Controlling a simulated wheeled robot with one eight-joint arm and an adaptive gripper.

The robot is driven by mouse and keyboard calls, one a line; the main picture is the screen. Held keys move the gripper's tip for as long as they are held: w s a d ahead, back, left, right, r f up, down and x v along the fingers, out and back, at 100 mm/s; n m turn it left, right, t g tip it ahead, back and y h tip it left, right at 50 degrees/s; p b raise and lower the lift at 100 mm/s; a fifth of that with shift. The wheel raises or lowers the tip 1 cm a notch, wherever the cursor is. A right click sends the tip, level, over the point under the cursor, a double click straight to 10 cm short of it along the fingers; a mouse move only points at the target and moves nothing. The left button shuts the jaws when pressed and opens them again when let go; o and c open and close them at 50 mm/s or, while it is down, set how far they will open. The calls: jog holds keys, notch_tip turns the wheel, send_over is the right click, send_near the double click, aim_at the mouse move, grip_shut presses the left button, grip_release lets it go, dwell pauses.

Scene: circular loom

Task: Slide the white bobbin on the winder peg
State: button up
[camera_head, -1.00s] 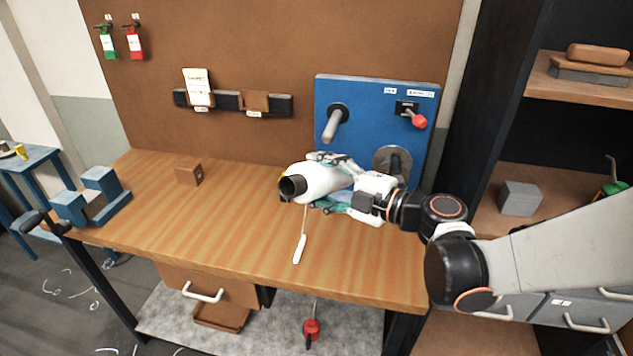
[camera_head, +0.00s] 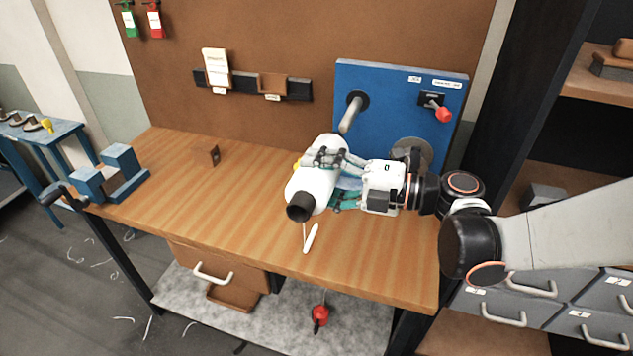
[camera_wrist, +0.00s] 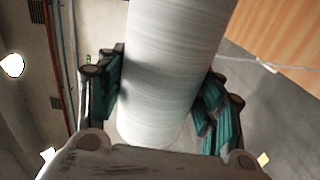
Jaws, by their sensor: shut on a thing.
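The white bobbin (camera_head: 313,190) is in my gripper (camera_head: 334,180), held above the workbench. Its dark end tube points down and toward the camera in the head view. In the wrist view the white bobbin (camera_wrist: 170,70) fills the middle, with the teal pads of my gripper (camera_wrist: 168,105) on both sides of it. The winder peg (camera_head: 352,113) sticks out of the blue panel (camera_head: 385,90), above and right of the bobbin and apart from it. A thread runs from the bobbin to a white stick-like piece (camera_head: 311,238) below it.
A red-knobbed lever (camera_head: 442,113) and a round grey disc (camera_head: 412,152), partly hidden by my arm, are on the panel's right. A blue clamp-like stand (camera_head: 112,175) is at the bench's left. A small brown block (camera_head: 208,156) lies nearby.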

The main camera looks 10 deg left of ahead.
jog(key=shift+w+d, duration=0.1)
jog(key=shift+w, duration=1.3)
jog(key=shift+s+d, duration=0.1)
jog(key=shift+d, duration=0.1)
jog(key=shift+w+d, duration=0.1)
jog(key=shift+w, duration=1.15)
jog(key=shift+w+d+f+b, duration=0.1)
jog(key=shift+w+b, duration=0.15)
jog(key=shift+w, duration=0.95)
jog(key=shift+w+d+b, duration=0.1)
jog(key=shift+w+b, duration=0.15)
jog(key=shift+w, duration=1.05)
jog(key=shift+w+d, duration=0.15)
jog(key=shift+w, duration=2.35)
